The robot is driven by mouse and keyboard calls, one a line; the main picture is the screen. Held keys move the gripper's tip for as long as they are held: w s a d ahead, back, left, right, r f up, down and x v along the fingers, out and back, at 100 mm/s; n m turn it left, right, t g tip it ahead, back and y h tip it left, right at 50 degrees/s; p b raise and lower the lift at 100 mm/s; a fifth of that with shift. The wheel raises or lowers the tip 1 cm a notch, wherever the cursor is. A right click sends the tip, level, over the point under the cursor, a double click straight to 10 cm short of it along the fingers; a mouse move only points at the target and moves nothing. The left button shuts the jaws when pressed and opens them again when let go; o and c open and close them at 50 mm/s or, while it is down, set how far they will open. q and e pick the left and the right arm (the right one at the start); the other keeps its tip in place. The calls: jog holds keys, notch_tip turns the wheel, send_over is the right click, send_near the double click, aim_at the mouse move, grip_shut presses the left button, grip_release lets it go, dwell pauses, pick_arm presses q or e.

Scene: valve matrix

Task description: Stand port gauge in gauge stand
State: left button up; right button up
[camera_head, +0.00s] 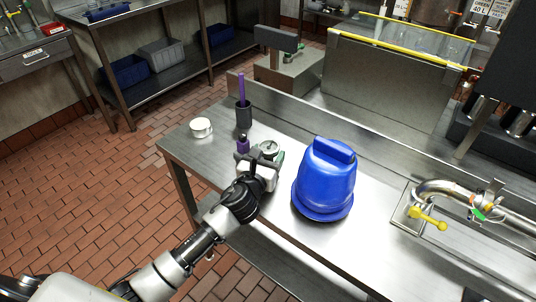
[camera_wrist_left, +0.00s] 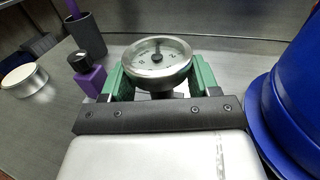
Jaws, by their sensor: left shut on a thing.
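The port gauge (camera_wrist_left: 157,58) is a round steel dial with a pale face and dark pointer. It sits between the green fingers of my left gripper (camera_wrist_left: 157,85) in the left wrist view, face up. In the head view the gauge (camera_head: 269,148) shows at the end of my left gripper (camera_head: 265,160), over the steel table. The gripper is shut on it. The lower part of the gauge is hidden by the gripper. I cannot make out a gauge stand with certainty; it may be hidden behind the gripper. My right gripper is not in view.
A blue drum-like container (camera_head: 325,180) stands close right of the gripper. A purple bottle (camera_head: 242,144), a dark cup (camera_head: 244,114) with a purple stick and a white round tin (camera_head: 201,127) stand left. A pipe with a yellow valve handle (camera_head: 428,217) is at right.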

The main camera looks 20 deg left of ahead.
pick_arm(q)
jog(key=shift+f, duration=0.25)
jog(key=o, duration=1.2)
jog(key=shift+o, duration=0.2)
jog(key=s, duration=1.1)
jog(key=shift+a+b, duration=0.4)
